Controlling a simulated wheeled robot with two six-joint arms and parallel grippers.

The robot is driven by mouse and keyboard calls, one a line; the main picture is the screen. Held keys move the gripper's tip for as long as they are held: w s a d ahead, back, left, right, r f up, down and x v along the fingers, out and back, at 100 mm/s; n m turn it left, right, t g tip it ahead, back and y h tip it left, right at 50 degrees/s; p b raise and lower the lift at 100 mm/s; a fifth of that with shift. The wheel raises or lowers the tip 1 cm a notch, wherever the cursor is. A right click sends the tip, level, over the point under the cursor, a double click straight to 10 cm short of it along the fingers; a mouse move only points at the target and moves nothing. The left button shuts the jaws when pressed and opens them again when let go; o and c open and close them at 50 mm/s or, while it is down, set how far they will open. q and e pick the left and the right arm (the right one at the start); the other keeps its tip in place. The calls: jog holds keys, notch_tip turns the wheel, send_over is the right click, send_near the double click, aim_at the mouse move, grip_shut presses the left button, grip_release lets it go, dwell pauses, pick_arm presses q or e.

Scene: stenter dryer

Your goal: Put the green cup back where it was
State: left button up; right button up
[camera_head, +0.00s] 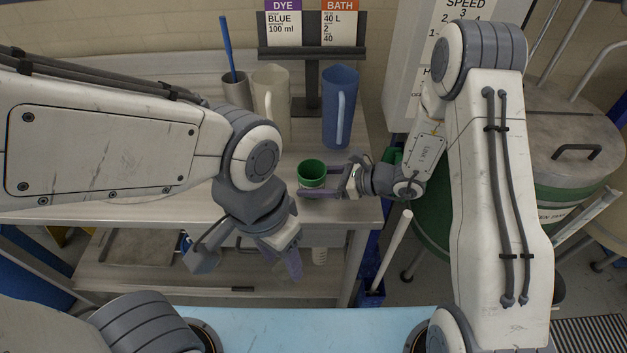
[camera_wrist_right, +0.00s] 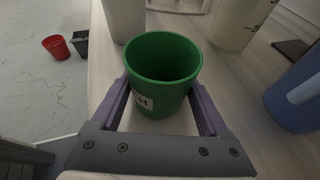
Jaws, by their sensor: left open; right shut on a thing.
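The green cup (camera_head: 312,172) is at the front right of the grey bench top in the head view. My right gripper (camera_head: 322,182) is shut on it, with one finger on each side. In the right wrist view the green cup (camera_wrist_right: 163,72) stands upright and looks empty, with a white label on its near side, between the purple fingers of my right gripper (camera_wrist_right: 160,100). I cannot tell whether its base touches the bench. My left gripper (camera_head: 245,262) is open and empty, in front of the bench edge and lower than the cup.
Behind the cup stand a blue jug (camera_head: 340,108), a cream jug (camera_head: 271,100) and a grey pot (camera_head: 237,92) with a blue stick. A card stand (camera_head: 312,52) is at the back. A lidded drum (camera_head: 570,140) stands at the right. A lower shelf (camera_head: 210,275) runs below the bench.

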jog(key=o, duration=1.3)
jog(key=shift+f, duration=0.1)
jog(key=shift+c, duration=0.2)
jog(key=shift+r+p, duration=0.25)
jog(key=shift+p, duration=0.1)
jog(key=b+v, duration=0.2)
jog(key=v, duration=0.8)
jog(key=shift+s+d, duration=0.1)
jog(key=shift+d, duration=0.3)
jog(key=shift+s+d+r, duration=0.25)
jog(key=shift+d+r, duration=0.05)
jog(key=shift+d, duration=0.2)
